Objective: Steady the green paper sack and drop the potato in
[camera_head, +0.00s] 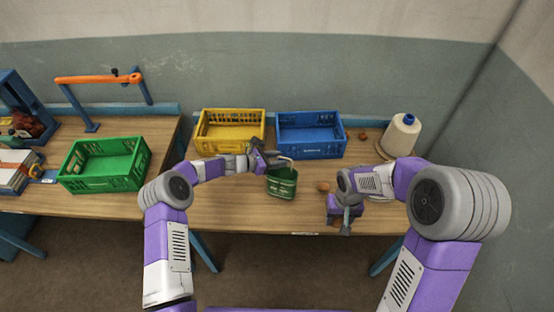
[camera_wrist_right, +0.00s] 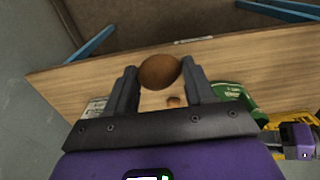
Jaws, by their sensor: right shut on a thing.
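The green paper sack (camera_head: 282,184) stands open on the middle table; its green side also shows at the right of the right wrist view (camera_wrist_right: 234,98). My left gripper (camera_head: 267,161) is at the sack's upper rim; whether its fingers are closed on the paper is too small to tell. My right gripper (camera_head: 346,222) is to the right of the sack, near the table's front edge. In the right wrist view it is shut on a brown potato (camera_wrist_right: 159,70), held between its fingertips. The held potato is hidden in the head view.
A small brown lump (camera_head: 323,187) lies on the table between sack and right gripper. Yellow (camera_head: 230,146) and blue (camera_head: 311,149) crates stand behind the sack. A thread cone (camera_head: 402,134) is at the back right. A green crate (camera_head: 104,183) stands left.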

